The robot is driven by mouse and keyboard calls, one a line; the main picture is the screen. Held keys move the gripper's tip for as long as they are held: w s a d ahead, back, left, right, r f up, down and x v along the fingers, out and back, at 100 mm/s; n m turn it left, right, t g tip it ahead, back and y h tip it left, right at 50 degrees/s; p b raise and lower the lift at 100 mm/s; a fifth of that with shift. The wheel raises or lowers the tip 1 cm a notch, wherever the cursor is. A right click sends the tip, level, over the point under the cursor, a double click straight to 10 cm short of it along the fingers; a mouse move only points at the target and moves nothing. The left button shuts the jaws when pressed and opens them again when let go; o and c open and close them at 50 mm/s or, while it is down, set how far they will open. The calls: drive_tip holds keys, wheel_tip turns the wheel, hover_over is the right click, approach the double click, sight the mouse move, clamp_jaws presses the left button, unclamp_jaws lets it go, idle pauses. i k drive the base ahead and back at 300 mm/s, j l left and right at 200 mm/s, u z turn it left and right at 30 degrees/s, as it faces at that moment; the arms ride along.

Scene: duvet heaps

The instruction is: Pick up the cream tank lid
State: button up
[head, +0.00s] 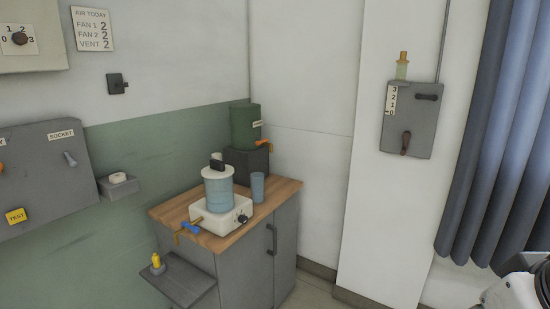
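The cream tank lid (214,173) sits on top of a translucent blue tank (219,194) and has a dark upright handle (217,160). The tank stands on a cream base unit (220,221) with a dark knob on its front and a brass tap with a blue handle at its left. The base unit rests on the wooden top of a grey cabinet. Only part of my arm shows at the bottom right corner; my gripper's fingers are not in view.
A blue cup (257,187) stands right of the tank. Behind it, a green container (244,127) with an orange tap stands on a dark block. A low grey shelf (181,281) holds a yellow-topped item. The wooden cabinet top (284,187) is bare at its right end.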

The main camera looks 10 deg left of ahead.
sight(218, 170)
drive_tip(key=i+u, duration=0.1)
drive_tip(key=i, duration=0.45)
drive_tip(key=i+l+u, duration=0.1)
drive_tip(key=i, duration=0.5)
drive_tip(key=i+l+u, duration=0.1)
drive_tip(key=i, duration=0.45)
drive_tip(key=i+l+u, duration=0.2)
drive_tip(key=i+u, duration=0.25)
drive_tip(key=i+l+u, duration=0.7)
drive_tip(key=u, duration=0.15)
